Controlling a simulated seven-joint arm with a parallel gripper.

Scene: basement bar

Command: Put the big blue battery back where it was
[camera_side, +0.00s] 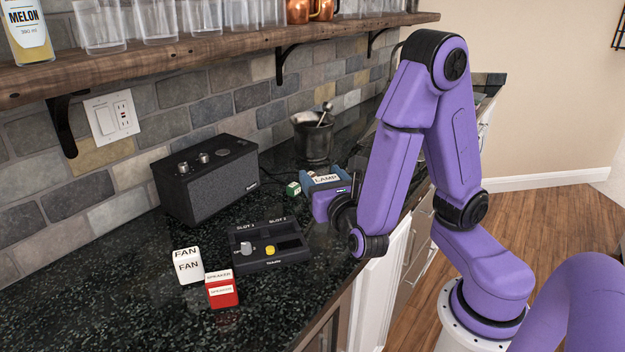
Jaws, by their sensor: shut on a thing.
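The big blue battery (309,182) has a white label reading LAMP on top. My gripper (325,194) is shut on it, over the counter near the back. The gripper's purple hand hides much of the battery's near side, and I cannot tell whether its underside touches the counter. The black charging dock (283,262), marked SLOT 1 and SLOT 2, lies to the left and nearer the camera.
A white FAN battery (188,267) and a red SPEAKER battery (222,292) stand left of the dock. A small green block (293,188) is beside the blue battery. A black speaker (207,182) and a dark mortar (313,140) stand by the wall. The front-left counter is clear.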

